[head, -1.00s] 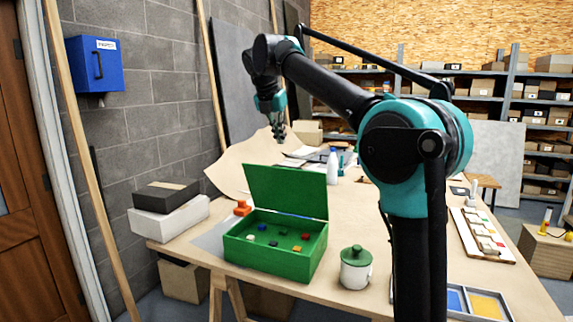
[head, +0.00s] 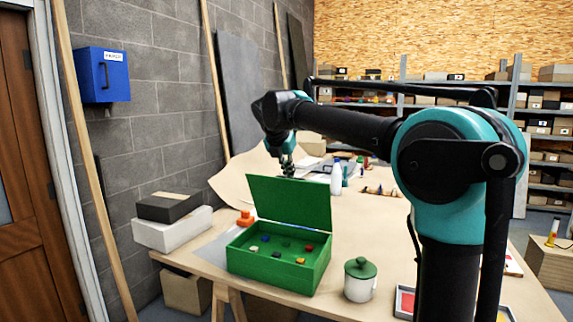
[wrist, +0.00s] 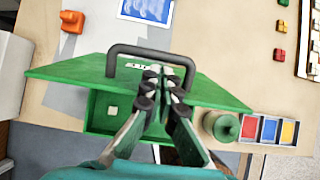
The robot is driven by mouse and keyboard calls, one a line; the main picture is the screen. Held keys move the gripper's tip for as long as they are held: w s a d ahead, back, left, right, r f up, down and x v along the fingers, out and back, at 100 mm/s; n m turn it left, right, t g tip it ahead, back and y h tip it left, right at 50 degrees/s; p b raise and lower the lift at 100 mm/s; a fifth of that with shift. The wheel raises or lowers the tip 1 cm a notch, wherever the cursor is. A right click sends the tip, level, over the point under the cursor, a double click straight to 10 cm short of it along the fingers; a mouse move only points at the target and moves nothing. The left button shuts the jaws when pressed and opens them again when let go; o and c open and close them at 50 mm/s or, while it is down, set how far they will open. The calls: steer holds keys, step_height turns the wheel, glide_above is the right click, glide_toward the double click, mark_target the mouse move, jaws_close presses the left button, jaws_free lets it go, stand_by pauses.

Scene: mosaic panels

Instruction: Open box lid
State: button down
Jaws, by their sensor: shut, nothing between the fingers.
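The green box (head: 270,267) stands on the table with its lid (head: 290,205) raised, leaning up and back from the rear edge. Several small coloured pieces lie inside the box. In the wrist view the lid (wrist: 90,70) is seen from above, with a dark handle (wrist: 125,50) on it. My gripper (head: 287,168) is just above and behind the lid's top edge in the head view. In the wrist view my gripper (wrist: 163,72) is shut and empty, its fingertips over the lid near the handle. Whether they touch it cannot be told.
A white jar with a green lid (head: 360,280) stands right of the box. An orange piece (head: 245,218) lies behind it on the left. A white bottle (head: 336,178) stands farther back. Stacked boxes (head: 172,230) are at the table's left edge. Colour trays (wrist: 268,130) lie right of the jar.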

steer(key=shift+w+d+f, duration=0.1)
steer(key=shift+w+f, duration=0.3)
steer(key=shift+f, duration=0.15)
steer(key=w+d+g+y, duration=0.1)
steer(key=w+d+g, duration=0.1)
steer(key=w, duration=0.5)
steer(key=shift+w+d+r, duration=0.15)
steer(key=shift+d+r, duration=0.2)
